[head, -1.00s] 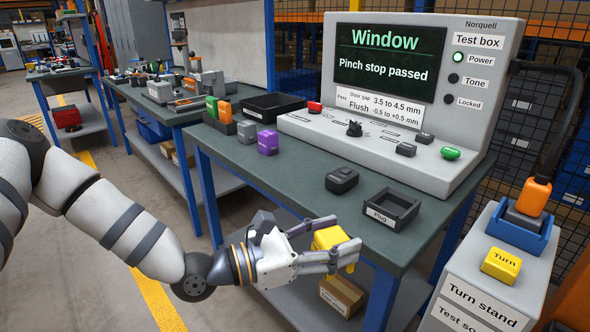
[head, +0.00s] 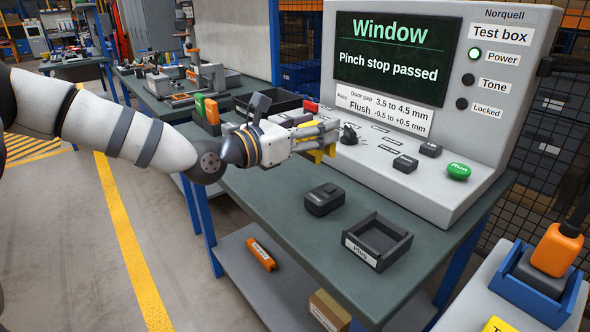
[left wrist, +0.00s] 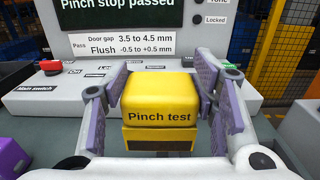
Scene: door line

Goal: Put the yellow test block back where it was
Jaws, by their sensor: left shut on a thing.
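My left gripper (head: 326,140) is shut on the yellow test block (head: 318,156). It holds the block above the bench, in front of the test box. In the left wrist view the block (left wrist: 160,108) is labelled "Pinch test" and sits upright between the purple-padded fingers. In the head view the fingers cover most of it. Behind my wrist, an orange block (head: 211,111) and a green block (head: 199,105) stand on the bench. A purple block (left wrist: 13,158) shows at the left edge of the left wrist view. My right gripper is not in view.
The test box (head: 490,130) stands along the bench's back; its screen reads "Pinch stop passed". A black device (head: 325,198) and an empty black "Plug" tray (head: 378,242) are on the bench (head: 285,225). A black bin (head: 268,103) is behind my gripper.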

